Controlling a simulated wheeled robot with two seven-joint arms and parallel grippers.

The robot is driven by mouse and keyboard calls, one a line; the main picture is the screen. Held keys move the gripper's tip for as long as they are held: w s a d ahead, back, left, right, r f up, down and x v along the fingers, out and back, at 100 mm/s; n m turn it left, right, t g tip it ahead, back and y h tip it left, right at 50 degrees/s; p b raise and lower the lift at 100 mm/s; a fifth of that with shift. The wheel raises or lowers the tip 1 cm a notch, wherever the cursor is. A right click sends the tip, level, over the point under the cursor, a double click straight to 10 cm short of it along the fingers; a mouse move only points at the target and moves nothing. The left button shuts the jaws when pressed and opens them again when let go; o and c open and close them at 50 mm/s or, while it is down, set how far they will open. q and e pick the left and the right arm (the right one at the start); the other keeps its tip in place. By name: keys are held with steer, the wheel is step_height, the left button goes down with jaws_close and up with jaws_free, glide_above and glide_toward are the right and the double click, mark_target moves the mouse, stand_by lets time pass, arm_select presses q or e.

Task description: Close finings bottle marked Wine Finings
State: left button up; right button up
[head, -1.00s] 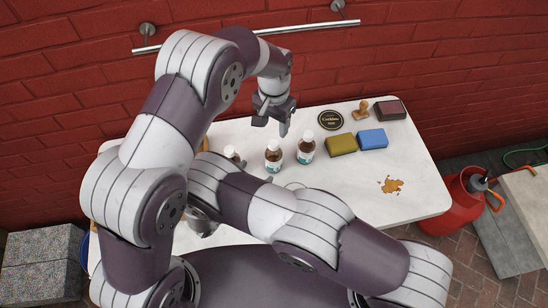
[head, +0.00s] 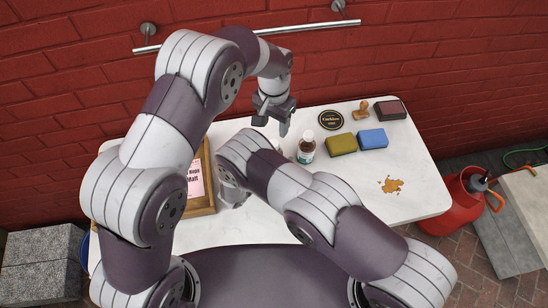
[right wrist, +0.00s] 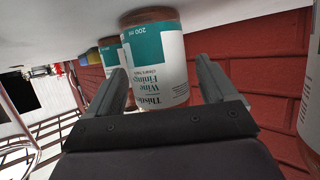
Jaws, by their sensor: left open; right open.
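A brown bottle (right wrist: 160,55) with a white and teal label reading "Wine Finings" appears upside down in the right wrist view. It stands between the spread fingers of my open right gripper (right wrist: 165,78); contact with them cannot be told, and its top is hidden by the gripper. In the head view my right arm covers that gripper and the bottles beside it. One brown bottle (head: 306,150) with a white cap stands upright on the table, right of the arm; its label is unreadable. My left gripper (head: 272,120) is open and empty above the table's back, behind the bottles.
The white table (head: 420,195) also holds an olive block (head: 341,145), a blue block (head: 372,139), a round black sign (head: 331,120), a stamp (head: 361,112) and a dark pad (head: 390,110).

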steer(key=c, duration=1.3)
arm_select(q)
steer(key=shift+c, duration=1.1)
arm_select(e)
jaws_close()
arm_select(q)
steer(key=n, duration=0.5)
steer(key=shift+n, duration=0.3)
steer(key=n, duration=0.8)
steer(key=shift+f, duration=4)
